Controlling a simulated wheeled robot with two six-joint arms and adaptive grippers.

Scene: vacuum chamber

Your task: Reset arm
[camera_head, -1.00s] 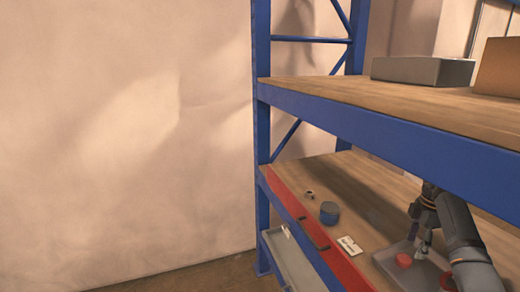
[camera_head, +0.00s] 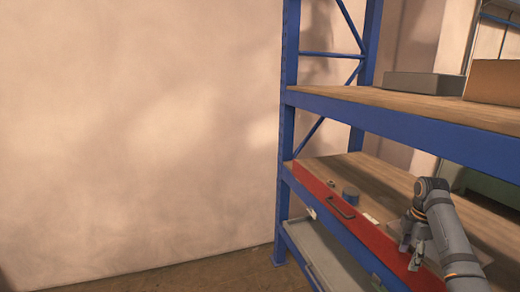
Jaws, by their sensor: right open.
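My right gripper (camera_head: 412,258) is open and empty. It points downward in front of the red panel (camera_head: 360,220) along the middle shelf's front edge. My right arm comes in from the lower right and bends above that shelf. It hides part of the shelf behind it. My left gripper is not in view.
A blue racking (camera_head: 288,120) has wooden shelves. A blue-grey cylinder (camera_head: 350,195), a small ring-like part (camera_head: 332,183) and a white card (camera_head: 370,218) lie on the middle shelf. A grey box (camera_head: 424,83) and a brown box (camera_head: 494,80) stand above. The left floor is clear.

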